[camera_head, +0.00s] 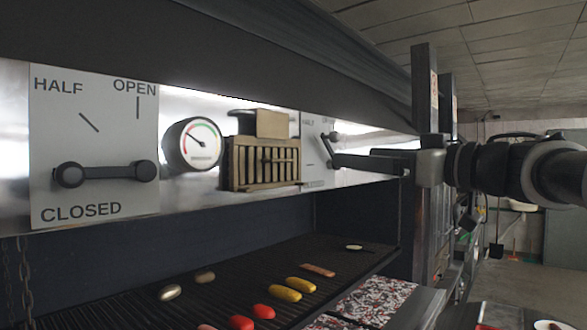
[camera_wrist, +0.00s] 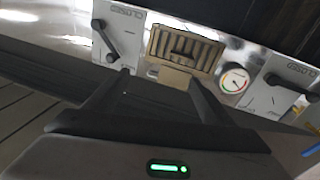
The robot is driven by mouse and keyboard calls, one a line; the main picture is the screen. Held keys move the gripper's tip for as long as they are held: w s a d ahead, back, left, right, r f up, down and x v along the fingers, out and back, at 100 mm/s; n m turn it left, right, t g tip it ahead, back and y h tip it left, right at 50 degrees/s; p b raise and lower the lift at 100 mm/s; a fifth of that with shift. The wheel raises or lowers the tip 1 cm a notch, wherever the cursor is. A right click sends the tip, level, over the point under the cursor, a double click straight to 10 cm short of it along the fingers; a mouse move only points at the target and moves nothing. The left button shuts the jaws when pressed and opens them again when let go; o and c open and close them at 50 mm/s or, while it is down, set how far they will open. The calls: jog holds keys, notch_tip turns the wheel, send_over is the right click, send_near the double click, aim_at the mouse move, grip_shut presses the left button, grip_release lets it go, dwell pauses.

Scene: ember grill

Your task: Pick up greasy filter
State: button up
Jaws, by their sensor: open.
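The greasy filter (camera_head: 263,163) is a brownish-yellow slatted panel on the shiny hood front, right of the round gauge. A plain tan block (camera_head: 274,124) shows at its top edge. In the wrist view, which is turned over, the filter (camera_wrist: 187,48) is upper centre with the tan block (camera_wrist: 175,78) below it. My gripper (camera_head: 338,150) is to the right of the filter in the head view, apart from it. In the wrist view my gripper's (camera_wrist: 158,77) two fingers are spread and empty, pointing towards the filter and block. No contact shows.
A gauge (camera_head: 193,144) and a lever plate (camera_head: 95,130) are left of the filter. Another lever plate (camera_head: 312,160) is on its right, partly behind my gripper. Below, the grill grate (camera_head: 110,306) holds several food pieces. The dark hood (camera_head: 220,60) overhangs above.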

jog(key=s+a+f+g+y, duration=0.2)
jog(key=g, duration=0.1)
send_near(284, 160)
jog(key=x, duration=0.4)
jog(key=shift+n+h, duration=0.3)
jog(key=shift+p+x, duration=0.8)
jog(key=shift+x, duration=2)
jog(key=shift+s, duration=0.1)
jog(key=c, duration=1.3)
jog(key=shift+r, duration=0.1)
jog(key=shift+c, duration=1)
